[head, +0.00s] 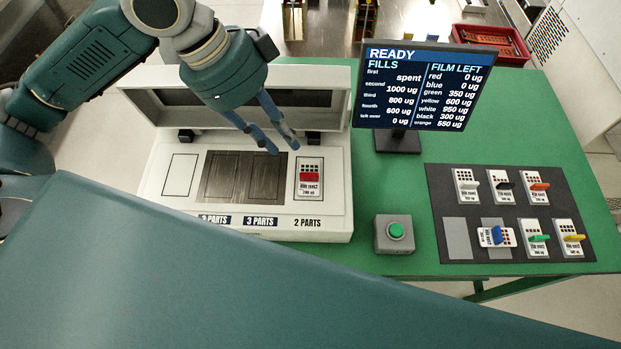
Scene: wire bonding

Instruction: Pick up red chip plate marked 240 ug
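The red chip plate (309,190) is a white card with a red block and dark squares at its top. It lies in the right-hand place of the white machine's deck, above the words "2 PARTS". Its small print is too blurred to read surely. My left gripper (281,147) hangs above and to the left of the plate, over the deck near the dark double panel. Its two blue fingers are apart at the tips with nothing between them. It does not appear to touch the plate. My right gripper is out of view.
The white machine (160,218) has a raised hood behind the deck. A screen (420,90) reads READY. A green button box (394,234) stands right of the machine. A dark mat (445,190) holds several coloured chip plates. A red tray (490,38) is behind. My large arm link fills the foreground.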

